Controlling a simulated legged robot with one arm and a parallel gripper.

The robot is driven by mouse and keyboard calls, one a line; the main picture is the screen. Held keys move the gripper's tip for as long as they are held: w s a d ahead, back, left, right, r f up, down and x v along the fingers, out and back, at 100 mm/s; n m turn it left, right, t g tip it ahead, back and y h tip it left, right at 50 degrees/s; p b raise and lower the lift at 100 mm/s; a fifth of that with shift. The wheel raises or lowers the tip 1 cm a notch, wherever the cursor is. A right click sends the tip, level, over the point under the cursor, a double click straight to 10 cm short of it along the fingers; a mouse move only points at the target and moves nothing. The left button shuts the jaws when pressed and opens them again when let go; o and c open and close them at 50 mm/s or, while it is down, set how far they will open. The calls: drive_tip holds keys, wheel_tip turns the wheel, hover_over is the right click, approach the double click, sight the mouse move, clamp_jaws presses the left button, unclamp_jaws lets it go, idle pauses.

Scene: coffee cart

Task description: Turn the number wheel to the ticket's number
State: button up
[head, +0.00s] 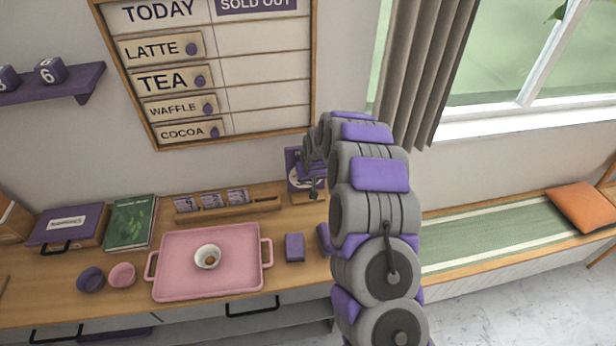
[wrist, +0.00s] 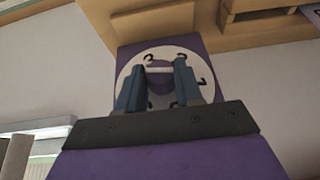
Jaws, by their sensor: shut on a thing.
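The number wheel, a round white dial with dark numerals on a purple board (head: 292,160), stands on the counter against the wall, partly hidden by my arm in the head view. In the wrist view, the dial (wrist: 127,84) lies just beyond my gripper (wrist: 158,75). Some numerals show around the rim, but I cannot tell which one is set. Small purple-and-white cards, perhaps including the ticket, stand in a wooden rack (head: 265,206); their print is too small to read.
A pink tray (head: 168,285) with a white cup (head: 208,257) sits on the counter. Left are a purple box (head: 68,224), green book (head: 132,221) and two small bowls (head: 122,275). A purple block (head: 294,247) stands right of the tray. A menu board (head: 160,80) hangs above.

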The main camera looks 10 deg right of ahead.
drive_tip(key=shift+w+d+m+y+b, duration=0.15)
drive_tip(key=shift+y+b, duration=0.4)
drive_tip(key=shift+b, duration=0.5)
drive_tip(key=shift+d+m+y+b, duration=0.15)
drive_tip(key=shift+y+b, duration=0.4)
drive_tip(key=shift+b, duration=0.5)
drive_tip(key=shift+a+f+y+b, duration=0.1)
drive_tip(key=shift+y+b, duration=0.2)
drive_tip(key=shift+b, duration=0.4)
drive_tip(key=shift+y+b, duration=0.3)
drive_tip(key=shift+b, duration=0.5)
drive_tip(key=o, duration=1)
drive_tip(key=shift+o, duration=0.2)
drive_tip(key=shift+s+r, duration=0.2)
drive_tip(key=p+v, duration=0.2)
drive_tip(key=v, duration=1.5)
drive_tip(key=shift+d+p, duration=0.25)
drive_tip(key=shift+p, duration=0.15)
